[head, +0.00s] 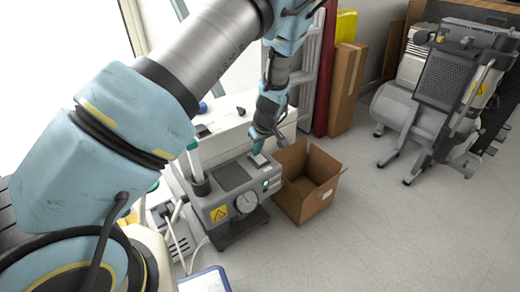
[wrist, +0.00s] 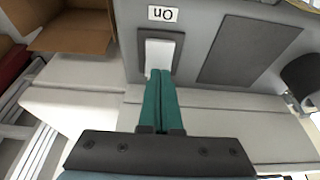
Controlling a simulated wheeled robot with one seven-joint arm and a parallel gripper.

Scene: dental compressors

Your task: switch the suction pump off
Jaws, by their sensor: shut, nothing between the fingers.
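The suction pump (head: 235,195) is a grey box with a round gauge, a yellow warning label and a lit green light (head: 265,184) on its front. On its top is a white rocker switch (wrist: 158,55) in a dark grey frame, with an upside-down "On" label (wrist: 163,14) beside it. My gripper (wrist: 160,74) has its two teal fingers shut together and empty. The fingertips overlap the near end of the rocker in the wrist view; whether they touch it I cannot tell. In the head view my gripper (head: 257,147) is just above the switch end of the pump top.
An open cardboard box (head: 308,183) stands on the floor right beside the pump. A white cabinet (head: 225,125) is behind the pump. A large compressor (head: 440,95) stands farther right. The floor (head: 390,235) at the right front is clear.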

